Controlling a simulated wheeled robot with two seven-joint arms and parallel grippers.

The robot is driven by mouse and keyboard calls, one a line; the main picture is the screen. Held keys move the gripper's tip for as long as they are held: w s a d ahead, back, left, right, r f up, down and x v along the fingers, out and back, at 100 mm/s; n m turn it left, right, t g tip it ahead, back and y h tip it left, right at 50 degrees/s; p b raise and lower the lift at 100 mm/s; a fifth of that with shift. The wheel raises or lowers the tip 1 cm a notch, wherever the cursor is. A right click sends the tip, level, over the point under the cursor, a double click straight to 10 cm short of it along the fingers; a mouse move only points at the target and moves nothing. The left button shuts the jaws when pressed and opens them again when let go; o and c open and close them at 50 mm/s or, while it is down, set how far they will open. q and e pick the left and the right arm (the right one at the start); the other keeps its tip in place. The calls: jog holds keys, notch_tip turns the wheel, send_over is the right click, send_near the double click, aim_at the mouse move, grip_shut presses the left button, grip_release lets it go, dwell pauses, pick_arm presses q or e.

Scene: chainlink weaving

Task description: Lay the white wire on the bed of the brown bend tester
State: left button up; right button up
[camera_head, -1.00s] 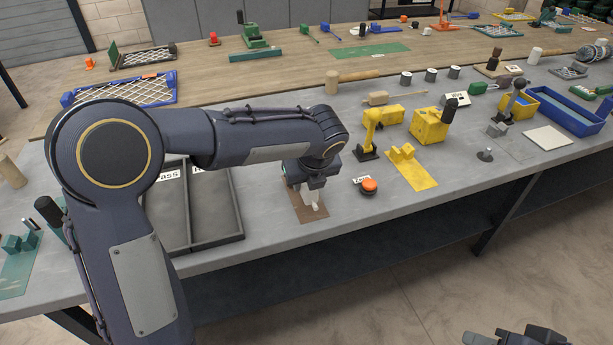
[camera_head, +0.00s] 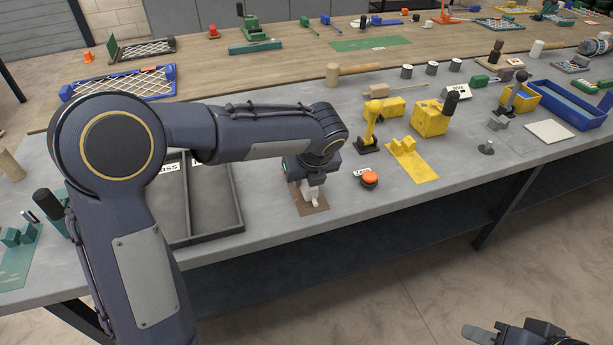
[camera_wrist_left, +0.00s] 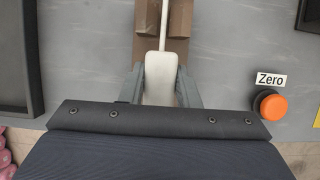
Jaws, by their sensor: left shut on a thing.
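The brown bend tester (camera_head: 297,200) lies flat near the front edge of the grey bench, mostly under my left gripper (camera_head: 313,196). In the left wrist view, its brown blocks (camera_wrist_left: 180,17) stand on both sides of a thin gap. The white wire (camera_wrist_left: 163,28) has a thin length running along that gap and a thick white end (camera_wrist_left: 160,76). My left gripper (camera_wrist_left: 160,88) is shut on this thick end. I cannot tell whether the wire touches the bed. My right gripper (camera_head: 490,335) is partly cut off at the bottom right, away from the bench, and its jaw opening is unclear.
An orange Zero button (camera_head: 369,179) stands close to the right of the tester. A dark two-part tray (camera_head: 215,220) lies close on its left. Yellow tools (camera_head: 412,160) stand further right. The bench strip in front of the yellow tools is clear.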

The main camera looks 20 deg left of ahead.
pick_arm(q)
jog(key=shift+f, duration=0.55)
jog(key=o, duration=1.1)
jog(key=v, duration=0.7)
jog(key=shift+s+d+r+p, duration=0.1)
jog(key=shift+s+r+p, duration=0.05)
jog(key=shift+r+p, duration=0.2)
